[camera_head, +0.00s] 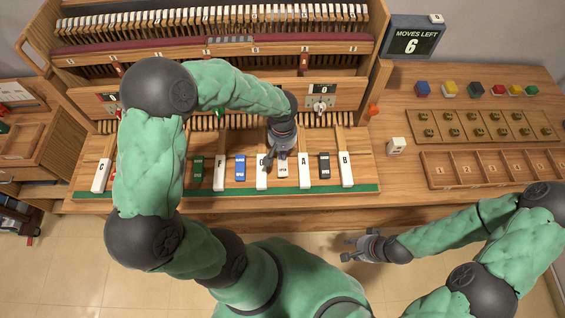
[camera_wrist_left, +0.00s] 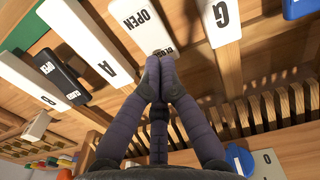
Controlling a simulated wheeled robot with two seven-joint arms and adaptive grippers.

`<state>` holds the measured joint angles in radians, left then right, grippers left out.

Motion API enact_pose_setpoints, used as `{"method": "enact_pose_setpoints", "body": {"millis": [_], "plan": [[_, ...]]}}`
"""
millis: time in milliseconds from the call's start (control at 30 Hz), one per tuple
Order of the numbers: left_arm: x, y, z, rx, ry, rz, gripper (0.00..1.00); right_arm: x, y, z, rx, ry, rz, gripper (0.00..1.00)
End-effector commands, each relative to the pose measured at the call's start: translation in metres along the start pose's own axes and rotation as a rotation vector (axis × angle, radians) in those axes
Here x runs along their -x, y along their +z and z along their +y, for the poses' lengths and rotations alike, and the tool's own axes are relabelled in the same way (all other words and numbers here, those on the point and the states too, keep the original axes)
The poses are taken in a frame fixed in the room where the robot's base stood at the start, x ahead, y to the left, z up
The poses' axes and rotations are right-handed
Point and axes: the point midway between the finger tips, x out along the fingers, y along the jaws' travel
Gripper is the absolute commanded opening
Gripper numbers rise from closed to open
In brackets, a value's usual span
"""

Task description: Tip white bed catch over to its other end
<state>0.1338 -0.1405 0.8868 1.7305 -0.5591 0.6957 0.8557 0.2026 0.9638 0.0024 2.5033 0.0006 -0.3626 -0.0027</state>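The white bed catch (camera_head: 282,172) lies between the G key (camera_head: 262,172) and the A key (camera_head: 303,172). In the left wrist view the catch (camera_wrist_left: 138,22) shows OPEN at one end, and a partly hidden word, seemingly CLOSED, at the end by my fingers. My left gripper (camera_head: 281,158) is over that catch; in the wrist view its fingertips (camera_wrist_left: 152,72) are together, at the partly hidden end. I see nothing between them. I cannot tell whether they touch the catch. My right gripper (camera_head: 347,248) is open and empty, in front of the bench.
A black catch (camera_head: 324,166), a blue catch (camera_head: 240,168) and a green catch (camera_head: 197,172) lie among the keys. A white block (camera_head: 397,146) stands right of the keyboard. A compartment tray (camera_head: 480,168) and several coloured blocks are further right. A screen (camera_head: 412,40) reads MOVES LEFT 6.

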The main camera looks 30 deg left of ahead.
Motion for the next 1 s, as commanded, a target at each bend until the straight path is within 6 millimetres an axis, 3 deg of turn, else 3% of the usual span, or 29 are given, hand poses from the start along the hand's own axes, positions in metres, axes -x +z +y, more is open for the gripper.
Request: {"method": "enact_pose_setpoints", "body": {"millis": [700,1000], "plan": [[0.051,0.0,0.0,-0.001,0.0,0.0,0.0,0.032,0.001,-0.011,0.0,0.0,0.0,0.4],[0.052,0.0,0.0,-0.001,0.0,-0.001,0.0,0.032,0.001,-0.011,0.0,0.0,0.0,0.4]]}}
